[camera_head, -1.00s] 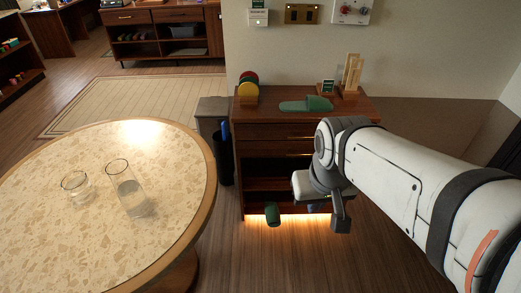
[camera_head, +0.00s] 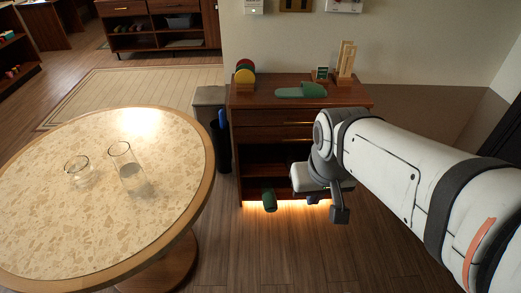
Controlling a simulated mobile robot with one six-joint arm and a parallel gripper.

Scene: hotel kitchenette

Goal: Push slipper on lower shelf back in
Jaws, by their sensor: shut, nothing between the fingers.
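A dark green slipper (camera_head: 269,200) pokes out at the front of the lower shelf of the wooden cabinet (camera_head: 285,133). Only its rounded end shows clearly; the rest is lost in the dark shelf. My gripper (camera_head: 326,204) is in front of the cabinet, to the right of the slipper and apart from it in the picture. It is shut and empty, and its fingers are small and partly hidden by the wrist.
A round stone-topped table (camera_head: 60,220) with a glass (camera_head: 77,170) and a tall glass vessel (camera_head: 126,167) stands at the left. A dark bin (camera_head: 221,147) stands beside the cabinet. Coloured discs (camera_head: 245,73) and a wooden stand (camera_head: 346,62) are on top. Floor in front is clear.

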